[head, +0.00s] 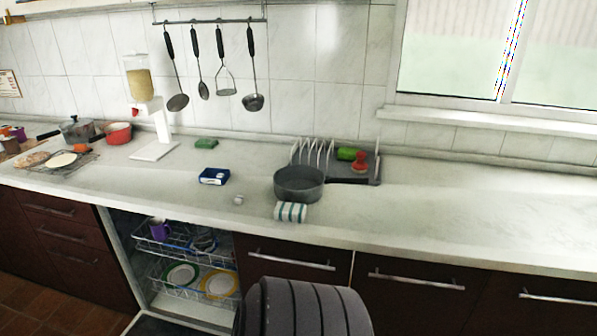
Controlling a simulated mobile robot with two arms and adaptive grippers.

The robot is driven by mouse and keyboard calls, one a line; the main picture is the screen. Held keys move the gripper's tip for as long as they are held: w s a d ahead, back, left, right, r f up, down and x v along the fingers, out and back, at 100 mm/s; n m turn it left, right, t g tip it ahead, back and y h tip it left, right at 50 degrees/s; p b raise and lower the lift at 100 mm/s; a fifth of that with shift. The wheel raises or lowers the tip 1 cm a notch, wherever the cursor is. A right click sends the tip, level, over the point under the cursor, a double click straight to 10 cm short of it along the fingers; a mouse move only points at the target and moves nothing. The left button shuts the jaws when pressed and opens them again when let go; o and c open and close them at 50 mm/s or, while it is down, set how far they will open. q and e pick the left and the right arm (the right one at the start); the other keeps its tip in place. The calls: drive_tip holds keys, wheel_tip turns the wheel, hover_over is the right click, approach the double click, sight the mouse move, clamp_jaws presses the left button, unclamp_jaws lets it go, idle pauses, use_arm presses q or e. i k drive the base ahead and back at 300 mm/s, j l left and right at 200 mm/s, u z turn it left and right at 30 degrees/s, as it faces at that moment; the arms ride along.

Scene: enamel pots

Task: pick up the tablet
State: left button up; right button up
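A small pale object (239,199), which looks like the tablet, lies on the white countertop near its front edge. It is too small for me to make out its details. It is to the right of and in front of a dark blue box (214,176), apart from it. Neither of my grippers shows in the head view. A dark ribbed shape (302,308) at the bottom centre looks like part of my own body.
A grey pan (299,184) and a striped cloth (291,212) are right of the pale object. A dish rack (314,153) stands behind the pan. A dispenser (140,82) stands at left. Below, the dishwasher (118,255) is open with racks showing. The right countertop is clear.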

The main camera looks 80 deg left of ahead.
sight(239, 199)
drive_tip(key=u, duration=3.15)
